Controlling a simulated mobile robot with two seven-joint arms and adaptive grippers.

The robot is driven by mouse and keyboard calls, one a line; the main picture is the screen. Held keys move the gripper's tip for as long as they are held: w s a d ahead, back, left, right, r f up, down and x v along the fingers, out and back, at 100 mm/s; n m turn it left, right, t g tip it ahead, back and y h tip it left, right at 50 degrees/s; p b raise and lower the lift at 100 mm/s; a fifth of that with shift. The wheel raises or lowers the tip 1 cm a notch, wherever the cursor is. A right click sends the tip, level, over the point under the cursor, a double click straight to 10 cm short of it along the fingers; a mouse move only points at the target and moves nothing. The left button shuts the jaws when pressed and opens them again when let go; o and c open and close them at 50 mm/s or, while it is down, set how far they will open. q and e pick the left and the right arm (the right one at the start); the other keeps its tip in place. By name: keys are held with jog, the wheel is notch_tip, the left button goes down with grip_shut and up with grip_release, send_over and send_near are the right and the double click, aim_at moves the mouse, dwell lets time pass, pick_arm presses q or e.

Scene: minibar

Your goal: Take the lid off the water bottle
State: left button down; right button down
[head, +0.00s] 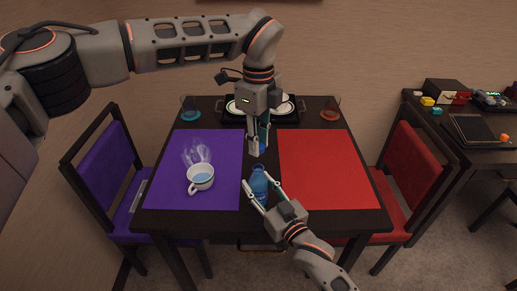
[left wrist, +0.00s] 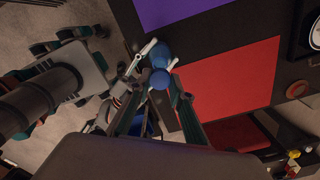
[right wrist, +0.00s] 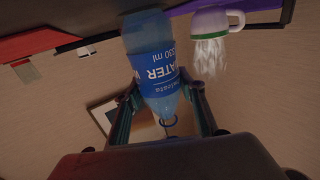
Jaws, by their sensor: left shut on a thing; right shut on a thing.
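The blue water bottle (head: 259,184) stands upright near the table's front middle. My right gripper (head: 259,192) is shut around its body; the right wrist view shows the labelled bottle (right wrist: 155,75) between the fingers, its neck bare with a thin blue ring. My left gripper (head: 257,150) is above and behind the bottle, pointing down and shut on a small blue lid (head: 262,148). The left wrist view shows the round lid (left wrist: 160,79) between the left fingertips, with the blue bottle (left wrist: 160,54) beyond it. The lid appears apart from the bottle.
The dark table carries a purple mat (head: 180,160) with a steaming cup (head: 201,178), and a red mat (head: 325,170). A tray (head: 289,119) with plates and two glasses stand at the back. Chairs flank the table; a side table (head: 440,130) is at right.

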jog(key=c, duration=1.2)
grip_release()
